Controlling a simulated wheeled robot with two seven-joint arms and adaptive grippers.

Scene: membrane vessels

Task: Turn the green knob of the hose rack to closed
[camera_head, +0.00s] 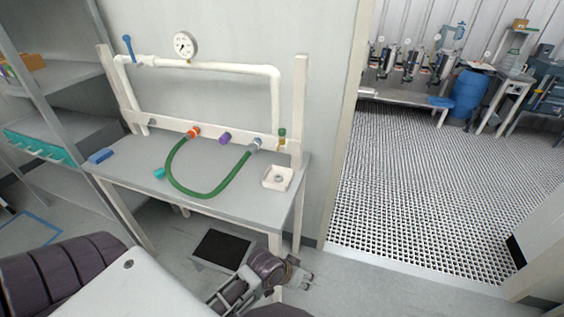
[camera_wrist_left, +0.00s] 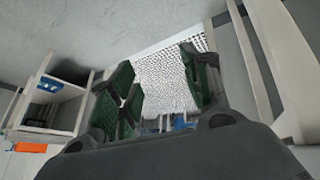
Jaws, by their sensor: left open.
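The hose rack's white pipe frame (camera_head: 205,66) stands at the back of a grey table. The small green knob (camera_head: 282,132) is at the right end of the rack, above a brass-coloured part and beside the right post. Its exact turn is too small to tell. My left gripper (camera_head: 307,277) is low in front of the table, below and clear of the knob, pointing right. In the left wrist view its two green-padded fingers (camera_wrist_left: 160,85) are apart with nothing between them. The knob is not visible in that view. My right gripper is not in view.
A green hose (camera_head: 212,196) loops over the tabletop (camera_head: 225,203), near a white tray (camera_head: 277,180). A blue lever (camera_head: 128,48), a gauge (camera_head: 185,45), an orange fitting (camera_head: 193,132) and a purple fitting (camera_head: 225,138) are on the rack. An open doorway with perforated floor (camera_head: 430,190) lies right.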

